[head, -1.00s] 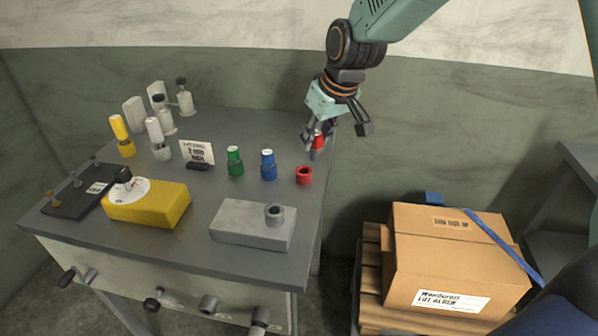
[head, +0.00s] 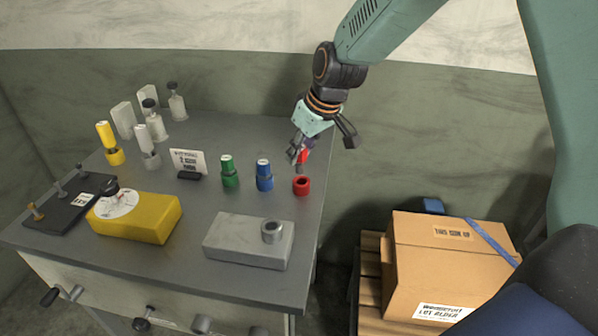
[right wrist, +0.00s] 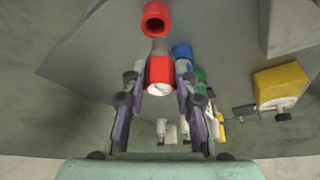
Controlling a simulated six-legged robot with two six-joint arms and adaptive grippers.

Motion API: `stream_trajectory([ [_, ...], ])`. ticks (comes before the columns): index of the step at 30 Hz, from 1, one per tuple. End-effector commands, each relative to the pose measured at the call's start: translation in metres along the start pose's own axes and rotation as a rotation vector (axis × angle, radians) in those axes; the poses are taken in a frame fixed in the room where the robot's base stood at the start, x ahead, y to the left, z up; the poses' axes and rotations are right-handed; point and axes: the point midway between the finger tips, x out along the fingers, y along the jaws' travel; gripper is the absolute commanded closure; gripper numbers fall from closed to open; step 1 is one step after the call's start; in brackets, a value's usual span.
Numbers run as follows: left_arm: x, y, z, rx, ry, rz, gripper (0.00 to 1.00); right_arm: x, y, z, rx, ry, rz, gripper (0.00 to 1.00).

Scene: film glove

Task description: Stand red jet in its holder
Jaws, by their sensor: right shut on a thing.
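The red jet (right wrist: 161,72) is between the fingers of my right gripper (right wrist: 160,88), which is shut on it. In the head view the red jet (head: 304,156) shows in my right gripper (head: 318,148), partly hidden by a finger. It is held above the table near the right edge. The red holder (head: 302,185) is an empty short ring on the table, just below the jet. It also shows in the right wrist view (right wrist: 156,20), beyond the jet's grey end and apart from it. My left gripper is not in view.
Blue (head: 264,175) and green (head: 229,172) jets stand in holders left of the red holder. A grey block (head: 235,239) with a metal ring and a yellow box (head: 150,222) lie nearer. A cardboard box (head: 440,265) stands right of the table.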

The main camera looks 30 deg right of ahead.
Motion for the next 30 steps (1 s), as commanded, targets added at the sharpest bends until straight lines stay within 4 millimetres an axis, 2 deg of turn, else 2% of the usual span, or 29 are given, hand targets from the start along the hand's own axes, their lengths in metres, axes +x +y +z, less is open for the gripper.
stream_trajectory([
  [1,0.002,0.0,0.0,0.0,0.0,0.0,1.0,0.007,0.0,0.003,0.002,0.0,0.0,1.0],
  [8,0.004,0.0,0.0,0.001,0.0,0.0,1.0,0.023,0.0,0.007,0.0,0.0,-0.001,1.0],
  [13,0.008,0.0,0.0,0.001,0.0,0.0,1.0,0.045,0.001,0.016,-0.002,-0.001,-0.001,1.0],
  [23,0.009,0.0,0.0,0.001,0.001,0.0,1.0,0.049,0.002,0.016,-0.002,0.0,-0.001,1.0],
  [24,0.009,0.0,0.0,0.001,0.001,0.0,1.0,0.048,0.002,0.016,-0.002,0.0,-0.001,0.68],
  [30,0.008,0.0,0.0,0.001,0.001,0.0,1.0,0.048,0.002,0.016,-0.002,0.001,-0.001,0.51],
])
